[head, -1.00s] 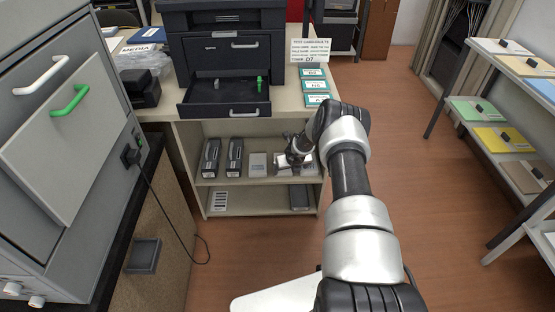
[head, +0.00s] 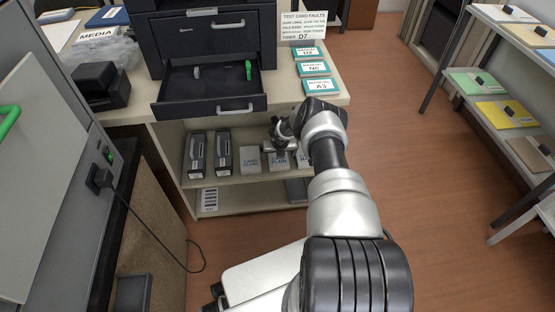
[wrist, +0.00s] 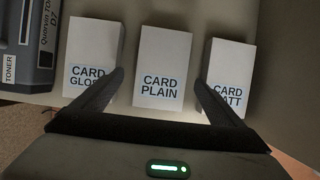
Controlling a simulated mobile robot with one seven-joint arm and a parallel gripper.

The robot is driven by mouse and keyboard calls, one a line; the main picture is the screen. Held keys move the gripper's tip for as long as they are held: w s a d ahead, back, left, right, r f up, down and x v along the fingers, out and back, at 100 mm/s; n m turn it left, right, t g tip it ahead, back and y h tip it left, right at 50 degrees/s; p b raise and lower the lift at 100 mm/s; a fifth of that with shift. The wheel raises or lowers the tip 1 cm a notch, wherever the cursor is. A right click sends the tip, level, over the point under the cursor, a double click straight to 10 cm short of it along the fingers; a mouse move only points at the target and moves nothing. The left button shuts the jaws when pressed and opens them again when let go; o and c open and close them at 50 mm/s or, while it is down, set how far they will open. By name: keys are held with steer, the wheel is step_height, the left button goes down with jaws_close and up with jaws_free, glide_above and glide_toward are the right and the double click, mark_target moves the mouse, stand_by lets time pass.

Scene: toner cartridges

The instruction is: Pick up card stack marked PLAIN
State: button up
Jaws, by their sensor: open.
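The card stack marked PLAIN (wrist: 162,62) is a white block with dark lettering, in the middle of the wrist view. It stands on the upper shelf under the counter, where the head view shows it (head: 279,163) partly covered by my gripper. My gripper (wrist: 160,80) is open, and its two dark fingers lie to either side of the PLAIN stack in the picture. I see nothing held between them. The left finger overlaps the GLOSS card stack (wrist: 95,48) and the right finger overlaps the MATT card stack (wrist: 231,65) in the wrist view.
Toner boxes (head: 196,158) stand left of the card stacks on the shelf (head: 230,184). Above, an open printer drawer (head: 212,92) juts over the counter's front edge. Manuals (head: 313,69) lie on the counter. Open floor (head: 440,200) lies to the right.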

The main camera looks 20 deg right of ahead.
steer(key=b+x, duration=0.1)
steer(key=x, duration=0.2)
steer(key=shift+w+d+f+b, duration=0.15)
steer(key=shift+f+b, duration=0.1)
steer(key=shift+b, duration=0.1)
steer(key=shift+r, duration=0.1)
steer(key=c, duration=1.4)
steer(key=shift+w+r, duration=0.1)
